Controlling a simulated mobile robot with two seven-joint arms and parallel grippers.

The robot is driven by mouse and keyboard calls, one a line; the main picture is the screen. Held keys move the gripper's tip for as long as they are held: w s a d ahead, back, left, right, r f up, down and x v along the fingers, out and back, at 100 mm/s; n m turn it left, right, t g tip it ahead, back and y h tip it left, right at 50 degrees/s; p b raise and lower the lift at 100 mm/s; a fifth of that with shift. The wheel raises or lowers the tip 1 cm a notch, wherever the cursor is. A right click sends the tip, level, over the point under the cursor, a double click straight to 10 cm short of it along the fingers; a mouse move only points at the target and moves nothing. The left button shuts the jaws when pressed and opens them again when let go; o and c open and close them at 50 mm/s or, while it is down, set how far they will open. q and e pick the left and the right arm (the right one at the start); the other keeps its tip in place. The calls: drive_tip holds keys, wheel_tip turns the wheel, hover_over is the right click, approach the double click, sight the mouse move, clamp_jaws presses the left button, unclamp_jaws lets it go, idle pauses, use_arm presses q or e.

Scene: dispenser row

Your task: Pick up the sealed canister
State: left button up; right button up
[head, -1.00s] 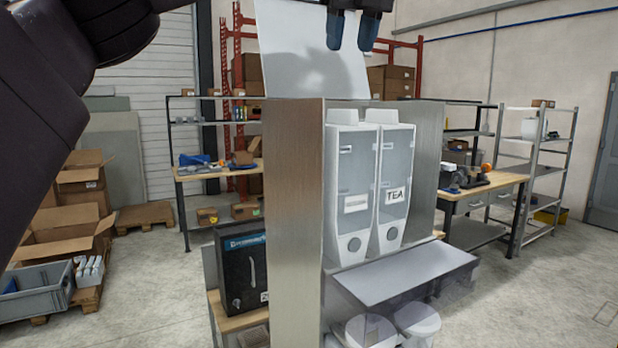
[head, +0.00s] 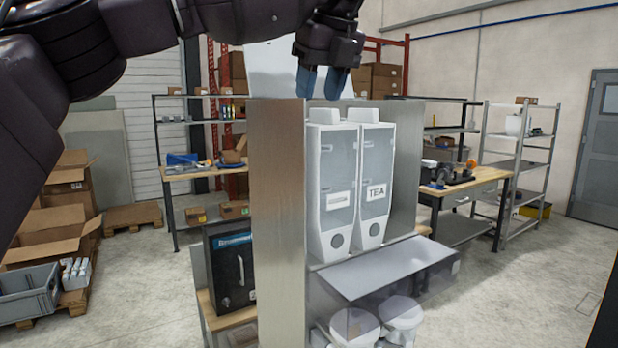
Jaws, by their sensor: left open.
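Two tall pale canisters with clear fronts stand side by side in a metal dispenser frame (head: 277,200). The left canister (head: 331,215) has a white label too small to read. The right canister (head: 376,165) is labelled TEA. Below, behind a clear panel, are two round white-topped containers, a left one (head: 354,325) and a right one (head: 400,312). I cannot tell which of these is the sealed canister. My left gripper (head: 320,83) points down with blue fingertips apart and empty, just above the left canister's top. My right gripper is not in view.
The frame's metal side walls flank the canisters, and a grey shelf (head: 385,268) juts out below them. A black box (head: 232,265) stands left of the frame. A workbench (head: 490,190) and shelving are behind. Open floor lies at the right.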

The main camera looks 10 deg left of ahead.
use_arm(q)
drive_tip(key=shift+x, duration=1.4)
drive_tip(key=shift+d, duration=0.1)
clamp_jaws()
